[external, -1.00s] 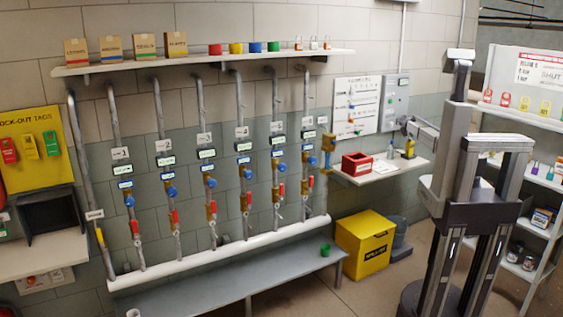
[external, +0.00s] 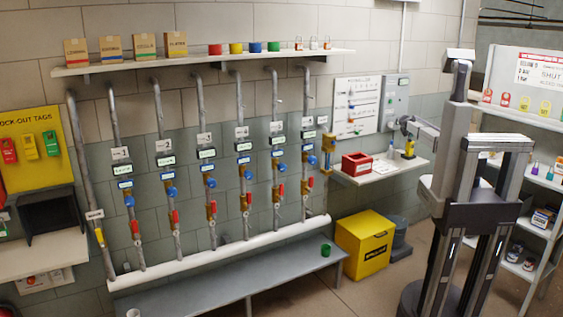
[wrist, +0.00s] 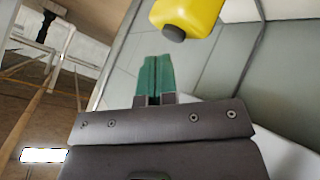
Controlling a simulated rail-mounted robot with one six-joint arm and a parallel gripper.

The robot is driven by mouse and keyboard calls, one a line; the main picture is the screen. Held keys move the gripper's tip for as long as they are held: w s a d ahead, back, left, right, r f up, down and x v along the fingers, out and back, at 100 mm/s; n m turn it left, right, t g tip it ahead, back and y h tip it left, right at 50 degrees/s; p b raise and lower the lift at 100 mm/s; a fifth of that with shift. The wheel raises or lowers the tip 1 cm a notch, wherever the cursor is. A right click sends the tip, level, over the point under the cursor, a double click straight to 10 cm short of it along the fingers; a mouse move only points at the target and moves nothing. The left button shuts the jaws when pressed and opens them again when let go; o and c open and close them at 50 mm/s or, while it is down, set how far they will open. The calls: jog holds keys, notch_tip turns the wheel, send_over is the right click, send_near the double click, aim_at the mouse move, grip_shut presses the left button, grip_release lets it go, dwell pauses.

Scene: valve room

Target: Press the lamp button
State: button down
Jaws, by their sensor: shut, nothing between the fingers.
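My gripper (wrist: 156,75) shows in the wrist view with its two green fingers shut together and nothing between them. In the external view my wrist and gripper (external: 406,125) are small, beside the grey wall box (external: 394,102) and above the small wall shelf. The fingertips are too small to tell there. I cannot make out a lamp button for certain in either view. The grey box has small details on its front that are too fine to read, partly near my arm. No contact between the fingers and a button is visible.
A yellow bottle with a dark cap (wrist: 188,15) is just beyond the fingertips in the wrist view. The wall shelf (external: 385,175) also holds a red box (external: 356,164). A white board (external: 356,106) hangs left of the grey box. A yellow bin (external: 364,244) stands below.

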dwell(0.3)
jog(key=shift+f+b, duration=0.45)
jog(key=shift+f, duration=0.15)
dwell(0.3)
jog(key=shift+r+p, duration=0.45)
jog(key=shift+r, duration=0.15)
notch_tip(320, 180, up, 6)
jog(key=p, duration=0.6)
